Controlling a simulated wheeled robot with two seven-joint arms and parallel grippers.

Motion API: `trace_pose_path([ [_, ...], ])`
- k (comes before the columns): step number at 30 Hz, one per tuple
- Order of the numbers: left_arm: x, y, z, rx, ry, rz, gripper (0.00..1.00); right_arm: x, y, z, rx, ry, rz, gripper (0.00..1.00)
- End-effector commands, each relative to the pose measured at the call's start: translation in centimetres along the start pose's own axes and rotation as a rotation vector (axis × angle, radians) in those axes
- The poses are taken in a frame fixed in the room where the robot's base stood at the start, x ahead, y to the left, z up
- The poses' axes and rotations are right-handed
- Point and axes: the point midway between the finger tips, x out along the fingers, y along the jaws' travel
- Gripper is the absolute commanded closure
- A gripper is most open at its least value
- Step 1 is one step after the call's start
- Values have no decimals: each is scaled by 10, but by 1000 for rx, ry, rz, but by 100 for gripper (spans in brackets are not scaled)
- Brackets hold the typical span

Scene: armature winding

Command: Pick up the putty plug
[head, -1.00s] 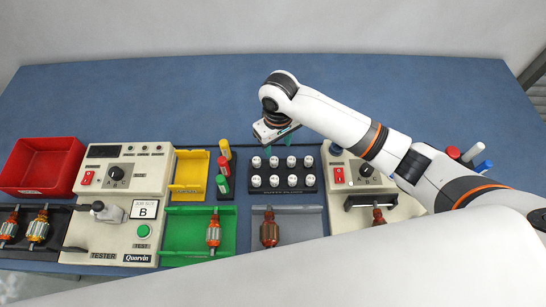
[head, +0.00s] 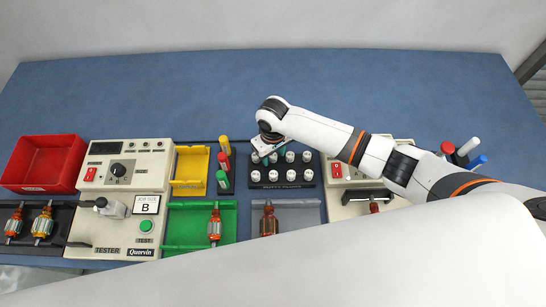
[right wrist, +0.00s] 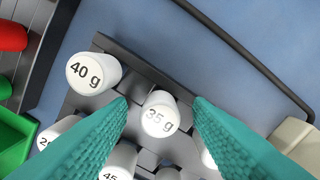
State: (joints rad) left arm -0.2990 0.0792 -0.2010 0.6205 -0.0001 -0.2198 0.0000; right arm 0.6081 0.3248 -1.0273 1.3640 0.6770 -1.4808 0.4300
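Several white putty plugs stand in a black putty plug tray (head: 283,185) at the middle of the bench. In the right wrist view, one plug marked 35 g (right wrist: 160,114) shows between my teal fingertips, and a 40 g plug (right wrist: 94,72) stands to its upper left. My right gripper (right wrist: 162,100) is open and empty, its fingers on either side of the 35 g plug with gaps visible. In the head view the right gripper (head: 266,154) is over the back row of the tray and hides part of it. My left gripper is not in view.
A yellow bin (head: 190,187), a green tray (head: 178,240) and a tester (head: 100,240) lie further left. A grey tray (head: 305,218) is in front. The blue bench behind is clear.

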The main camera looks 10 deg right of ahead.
Motion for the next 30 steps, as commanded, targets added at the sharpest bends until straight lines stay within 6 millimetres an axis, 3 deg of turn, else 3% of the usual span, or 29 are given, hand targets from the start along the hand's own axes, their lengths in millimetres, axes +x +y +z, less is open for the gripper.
trace_pose_path([
  [1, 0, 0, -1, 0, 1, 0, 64, 0, 0, 0, 0, 0, 0, 63],
  [6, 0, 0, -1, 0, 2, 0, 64, 0, 0, 0, 1, 0, 0, 91],
  [17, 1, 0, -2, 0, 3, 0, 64, -6, 0, 1, 1, -3, 1, 91],
  [30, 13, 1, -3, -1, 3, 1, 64, -84, 0, 1, 0, -4, 1, 91],
])
